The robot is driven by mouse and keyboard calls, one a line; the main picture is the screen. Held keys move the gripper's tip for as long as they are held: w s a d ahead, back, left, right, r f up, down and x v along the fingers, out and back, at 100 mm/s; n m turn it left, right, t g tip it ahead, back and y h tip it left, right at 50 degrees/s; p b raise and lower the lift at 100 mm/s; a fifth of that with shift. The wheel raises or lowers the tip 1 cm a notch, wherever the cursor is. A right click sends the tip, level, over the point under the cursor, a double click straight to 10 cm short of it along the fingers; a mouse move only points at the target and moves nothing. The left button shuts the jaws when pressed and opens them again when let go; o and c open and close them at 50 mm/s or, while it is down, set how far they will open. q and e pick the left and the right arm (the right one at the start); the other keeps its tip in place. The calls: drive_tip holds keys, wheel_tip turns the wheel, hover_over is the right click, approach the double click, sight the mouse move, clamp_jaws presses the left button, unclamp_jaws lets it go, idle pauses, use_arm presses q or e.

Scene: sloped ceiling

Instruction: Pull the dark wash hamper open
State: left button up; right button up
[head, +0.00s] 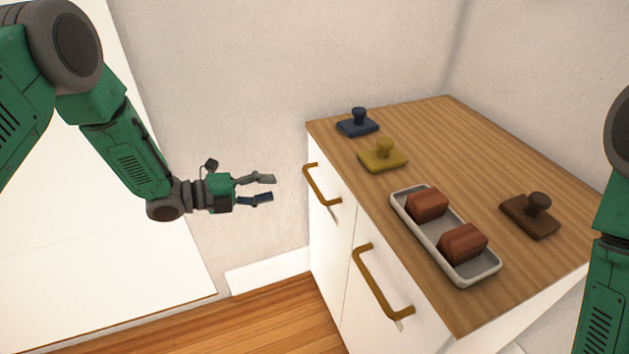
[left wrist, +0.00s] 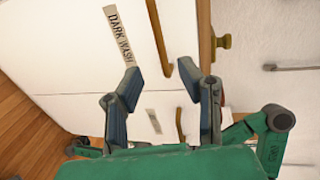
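The dark wash hamper is a white front with a label reading DARK WASH (left wrist: 118,34) in the left wrist view. A brass bar handle (left wrist: 157,36) runs beside the label. It appears to be the farther front in the head view, with its brass handle (head: 322,185). The front looks closed. My left gripper (head: 272,188) is open and empty, a short way left of this handle, fingers pointing at it. Its two fingers (left wrist: 160,80) are spread apart in the left wrist view, touching nothing. My right gripper is not discernible; only my right arm shows at the head view's right edge.
A second white front has its own brass handle (head: 383,285) on the near side. The wooden top (head: 460,125) holds a grey tray (head: 398,203) with two reddish-brown blocks, and blue (head: 357,124), yellow (head: 383,157) and brown (head: 531,215) knobbed pieces. Space before the fronts looks clear.

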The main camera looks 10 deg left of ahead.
sight(313, 182)
use_arm(q)
drive_tip(key=b+x, duration=0.2)
drive_tip(key=x, duration=0.9)
drive_tip(key=shift+w+d+f+b, duration=0.2)
drive_tip(key=shift+b, duration=0.15)
drive_tip(key=shift+c, duration=0.4)
clamp_jaws()
